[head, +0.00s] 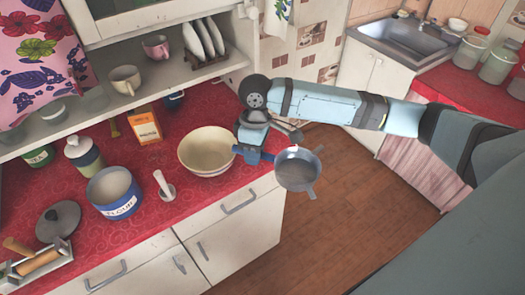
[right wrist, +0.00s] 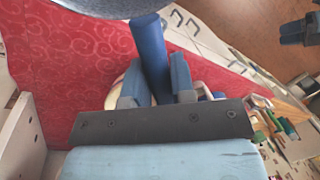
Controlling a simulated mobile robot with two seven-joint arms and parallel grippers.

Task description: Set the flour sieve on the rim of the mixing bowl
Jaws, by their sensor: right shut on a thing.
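The flour sieve (head: 297,170) is a round grey metal pan with small lugs and a blue handle. My right gripper (head: 252,150) is shut on the handle and holds the sieve beyond the counter's front edge, right of the bowl. In the right wrist view the blue handle (right wrist: 151,55) stands between the fingers, and part of the grey sieve (right wrist: 88,6) shows at the top. The cream mixing bowl (head: 207,150) stands upright on the red counter, just left of the gripper; its inside looks empty. My left gripper does not show clearly in either view.
A shelf (head: 160,75) with cups and plates overhangs the counter's back. Bare red counter lies in front of the bowl.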

